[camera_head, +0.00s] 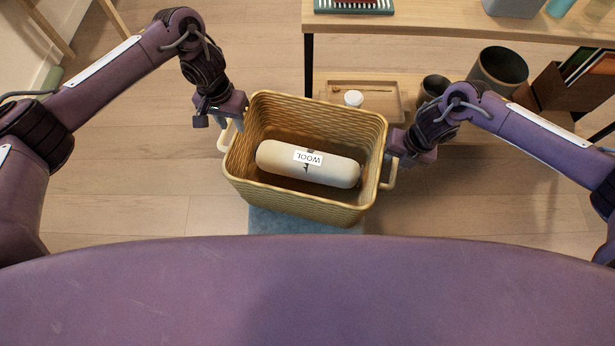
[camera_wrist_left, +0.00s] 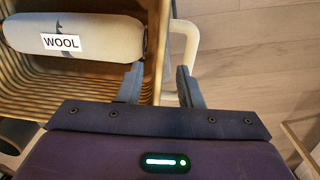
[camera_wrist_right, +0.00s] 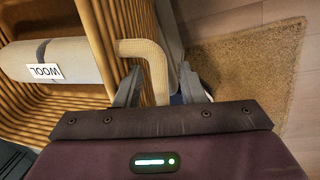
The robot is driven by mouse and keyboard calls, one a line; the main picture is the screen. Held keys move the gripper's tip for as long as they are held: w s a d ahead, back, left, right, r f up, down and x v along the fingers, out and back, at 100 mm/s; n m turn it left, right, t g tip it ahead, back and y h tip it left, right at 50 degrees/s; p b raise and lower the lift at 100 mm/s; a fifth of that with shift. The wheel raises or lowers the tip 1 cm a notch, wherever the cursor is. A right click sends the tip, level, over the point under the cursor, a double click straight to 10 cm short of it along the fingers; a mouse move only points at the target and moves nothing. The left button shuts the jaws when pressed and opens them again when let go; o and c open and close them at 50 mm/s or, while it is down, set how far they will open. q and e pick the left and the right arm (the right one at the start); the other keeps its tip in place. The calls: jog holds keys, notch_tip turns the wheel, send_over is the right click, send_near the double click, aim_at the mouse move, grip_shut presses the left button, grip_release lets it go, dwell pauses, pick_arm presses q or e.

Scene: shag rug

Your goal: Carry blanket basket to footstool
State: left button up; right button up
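The woven tan basket (camera_head: 350,205) stands in the middle of the head view, with a cream blanket roll (camera_head: 330,172) labelled WOOL inside. My left gripper (camera_head: 229,122) is at its left handle (camera_head: 224,140). In the left wrist view the fingers (camera_wrist_left: 160,86) are apart, with the handle (camera_wrist_left: 188,45) close to the right finger. My right gripper (camera_head: 392,160) is at the right handle (camera_head: 391,178). In the right wrist view its fingers (camera_wrist_right: 160,88) are apart on either side of the handle (camera_wrist_right: 158,65). A blue-grey surface (camera_head: 300,224) shows below the basket; I cannot tell whether it is the footstool.
A wooden table (camera_head: 440,20) with a lower shelf stands behind. The shelf holds a tray (camera_head: 390,97), dark pots (camera_head: 498,70) and a record box (camera_head: 575,90). A tan shag rug (camera_wrist_right: 240,75) lies beside the basket. Bare floor (camera_head: 130,170) is open at left.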

pick_arm(q)
notch_tip(320, 180, up, 5)
jog(key=shift+a+f, duration=0.1)
pick_arm(e)
notch_tip(320, 180, up, 12)
jog(key=d, duration=0.2)
jog(key=shift+s+d, duration=0.15)
jog(key=shift+s, duration=0.15)
jog(key=shift+f, duration=0.1)
dwell(0.4)
